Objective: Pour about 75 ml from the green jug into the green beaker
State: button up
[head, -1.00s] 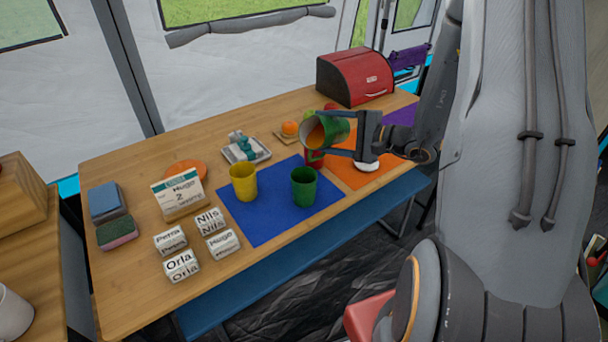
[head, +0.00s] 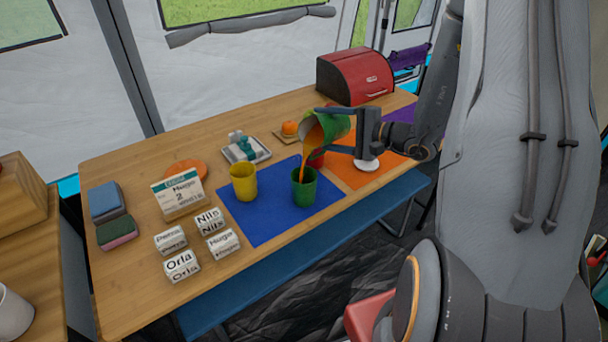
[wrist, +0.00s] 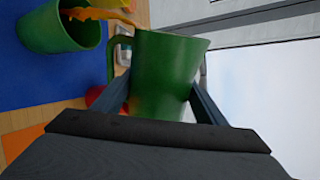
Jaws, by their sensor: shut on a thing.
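My gripper (head: 342,131) is shut on the green jug (head: 334,124), holding it tilted above the table with its mouth facing left. An orange stream (head: 308,156) runs from the jug's lip down into the green beaker (head: 304,190). The beaker stands upright on the blue mat (head: 258,221). In the wrist view the jug (wrist: 165,80) sits between both fingers, and the stream (wrist: 95,14) enters the beaker (wrist: 55,27) at the upper left, where some orange shows inside. The level in the beaker cannot be read clearly.
A yellow cup (head: 243,183) stands left of the beaker on the blue mat. A red cup (head: 317,158) stands behind the beaker, partly hidden by the stream. An orange mat (head: 350,178), name blocks (head: 181,265), a card stand (head: 180,196) and a red bread box (head: 354,77) are also on the table.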

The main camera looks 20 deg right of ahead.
jog(key=shift+w+d, duration=0.1)
jog(key=shift+w, duration=0.05)
jog(key=shift+r, duration=0.1)
jog(key=shift+r+n+b, duration=0.2)
jog(key=shift+n+b, duration=0.15)
jog(key=shift+n, duration=0.05)
dwell(1.0)
jog(key=shift+d+f+p, duration=0.1)
jog(key=shift+d+p, duration=0.1)
jog(key=shift+p, duration=0.15)
jog(key=m, duration=0.1)
jog(key=f, duration=0.1)
jog(key=f+m, duration=0.1)
jog(key=shift+w+d+m+y, duration=0.25)
jog(key=shift+d+m+y, duration=0.05)
jog(key=shift+r+m+y, duration=0.25)
jog(key=shift+m+y, duration=0.05)
jog(key=shift+m, duration=0.3)
jog(key=shift+s+a+r+m+g+p, duration=0.2)
jog(key=shift+m+g+p, duration=0.15)
jog(key=shift+m, duration=0.35)
